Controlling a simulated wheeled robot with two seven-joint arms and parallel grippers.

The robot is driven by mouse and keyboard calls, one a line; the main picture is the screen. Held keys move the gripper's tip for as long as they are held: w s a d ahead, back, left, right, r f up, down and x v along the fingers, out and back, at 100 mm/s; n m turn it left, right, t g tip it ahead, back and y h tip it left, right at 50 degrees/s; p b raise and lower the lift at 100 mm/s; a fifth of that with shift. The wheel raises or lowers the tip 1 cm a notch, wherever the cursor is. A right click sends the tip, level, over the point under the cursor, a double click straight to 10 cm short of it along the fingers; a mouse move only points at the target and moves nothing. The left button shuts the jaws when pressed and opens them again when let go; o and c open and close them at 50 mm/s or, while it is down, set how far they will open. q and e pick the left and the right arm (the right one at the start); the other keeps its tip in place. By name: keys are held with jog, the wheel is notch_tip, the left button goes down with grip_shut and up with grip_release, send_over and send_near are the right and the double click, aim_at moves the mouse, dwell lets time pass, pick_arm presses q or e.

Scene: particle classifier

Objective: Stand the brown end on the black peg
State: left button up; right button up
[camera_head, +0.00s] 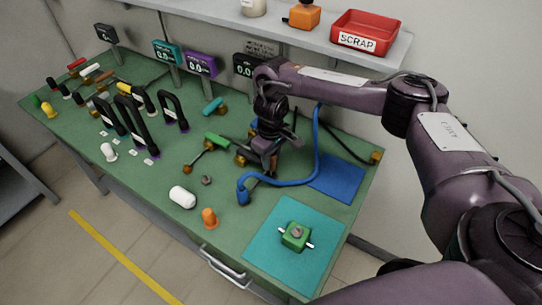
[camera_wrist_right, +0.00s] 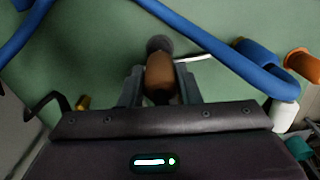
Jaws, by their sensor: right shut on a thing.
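My right gripper (camera_head: 268,172) is over the right middle of the green bench, pointing down. In the right wrist view its fingers (camera_wrist_right: 160,88) are shut on the brown end (camera_wrist_right: 160,76), a short rounded brown piece. A dark grey round thing (camera_wrist_right: 159,43) shows just beyond the brown end. I cannot tell whether it is the black peg or whether the two touch. In the head view the gripper hides the brown end, and I cannot make out the black peg. My left gripper is not in view.
A blue hose (camera_head: 290,183) curls close around the gripper, its end (camera_head: 243,195) on the bench. A white cylinder (camera_head: 182,197) and orange cone (camera_head: 209,218) stand nearer the front. A green block (camera_head: 296,236) is on the teal mat (camera_head: 262,258). Black arches (camera_head: 131,120) stand left.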

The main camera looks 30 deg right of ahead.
jog(key=shift+p, duration=0.75)
dwell(0.9)
jog(key=shift+f+b, duration=0.65)
jog(key=shift+f, duration=1.1)
jog(key=o, duration=1)
jog(key=shift+o, duration=0.2)
notch_tip(320, 180, up, 8)
jog(key=shift+f+p, duration=0.1)
jog(key=shift+p, duration=0.5)
jog(key=shift+s, duration=0.1)
